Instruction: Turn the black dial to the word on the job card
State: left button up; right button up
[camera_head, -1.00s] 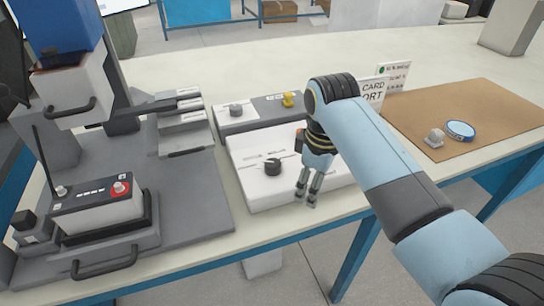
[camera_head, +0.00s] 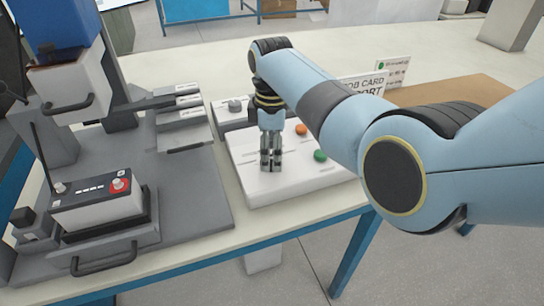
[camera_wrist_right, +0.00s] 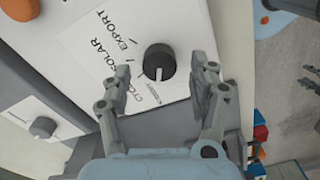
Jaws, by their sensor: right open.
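The black dial (camera_wrist_right: 158,62) sits on the white panel (camera_head: 300,183), with its white pointer line toward the bottom of the right wrist view. The words EXPORT and SOLAR and a partly covered word starting CYC are printed beside it, with a further small word I cannot read. My right gripper (camera_head: 271,163) is open, pointing down over the panel. In the wrist view its fingers stand on either side of the dial, with gaps. In the head view the gripper hides the dial. My left gripper is not in view.
An orange button (camera_head: 301,130) and a green button (camera_head: 320,155) are on the panel, right of the gripper. A grey box with a grey knob (camera_head: 235,105) stands behind. A battery (camera_head: 95,203) sits in a fixture at left. A brown mat (camera_head: 450,92) lies at right.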

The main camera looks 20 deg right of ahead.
jog(key=shift+f, duration=0.85)
jog(key=c, duration=1.1)
jog(key=shift+c, duration=0.2)
